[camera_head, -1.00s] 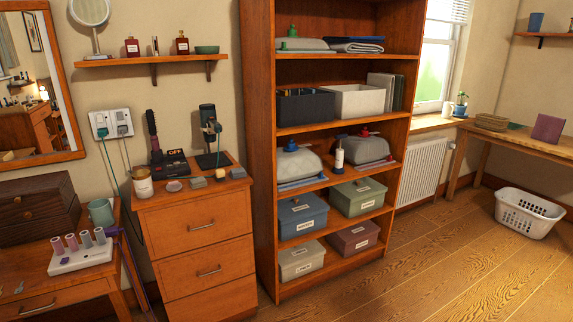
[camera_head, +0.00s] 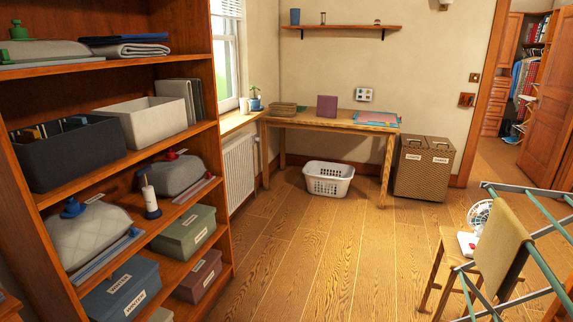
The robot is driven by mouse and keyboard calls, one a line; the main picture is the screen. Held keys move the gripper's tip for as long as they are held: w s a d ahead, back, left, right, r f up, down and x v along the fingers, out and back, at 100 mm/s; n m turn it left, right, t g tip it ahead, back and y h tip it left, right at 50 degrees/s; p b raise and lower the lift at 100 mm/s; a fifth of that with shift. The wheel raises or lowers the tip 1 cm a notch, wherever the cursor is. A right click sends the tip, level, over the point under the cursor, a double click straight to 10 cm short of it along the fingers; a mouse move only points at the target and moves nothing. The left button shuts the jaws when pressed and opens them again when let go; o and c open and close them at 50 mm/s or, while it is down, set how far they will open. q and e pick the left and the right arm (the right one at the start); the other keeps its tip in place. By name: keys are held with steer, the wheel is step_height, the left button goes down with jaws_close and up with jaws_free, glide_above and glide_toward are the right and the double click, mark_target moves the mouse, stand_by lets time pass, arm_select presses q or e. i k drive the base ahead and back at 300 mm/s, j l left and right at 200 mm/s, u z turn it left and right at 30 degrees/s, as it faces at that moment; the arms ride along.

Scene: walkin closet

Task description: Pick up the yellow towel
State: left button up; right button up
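A yellowish-tan towel (camera_head: 502,250) hangs over the bars of a folding drying rack (camera_head: 548,262) at the lower right of the head view. A dark cloth edge shows at the towel's right side. The rack's lower part runs out of the frame. Neither of my grippers shows in the view.
A wooden chair or stool (camera_head: 447,262) with a white fan (camera_head: 477,226) stands left of the towel. A wicker hamper (camera_head: 424,170) and white basket (camera_head: 328,179) stand by a table (camera_head: 333,124). A tall shelf (camera_head: 222,175) fills the left. The middle floor is clear.

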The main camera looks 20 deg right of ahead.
mark_target(500, 253)
steer(key=i+z, duration=0.15)
steer(key=z, duration=0.3)
steer(key=i+z, duration=0.2)
steer(key=z, duration=0.2)
steer(key=i+j+z, duration=0.1)
steer(key=z, duration=0.35)
steer(key=i+j+z, duration=0.15)
steer(key=z, duration=0.25)
